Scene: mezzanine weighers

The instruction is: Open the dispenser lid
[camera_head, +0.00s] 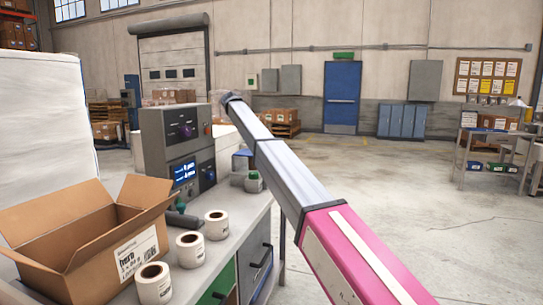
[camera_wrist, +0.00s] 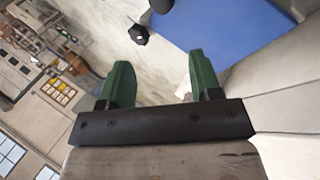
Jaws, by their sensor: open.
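My gripper (camera_wrist: 160,62) shows in the wrist view with its two green fingers apart and nothing between them. A blue flat panel (camera_wrist: 225,22) lies ahead of the fingers, with a dark knob-like piece (camera_wrist: 138,34) near its left edge, apart from the fingers. I cannot tell whether this is the dispenser lid. In the head view my arm reaches over the bench, and my fingers cannot be made out.
The bench (camera_head: 232,240) holds several white label rolls (camera_head: 190,249), an open cardboard box (camera_head: 88,240) and a small grey-green item (camera_head: 253,182). A large white block (camera_head: 45,125) stands at left. The floor at right is clear up to a shelf cart (camera_head: 492,160).

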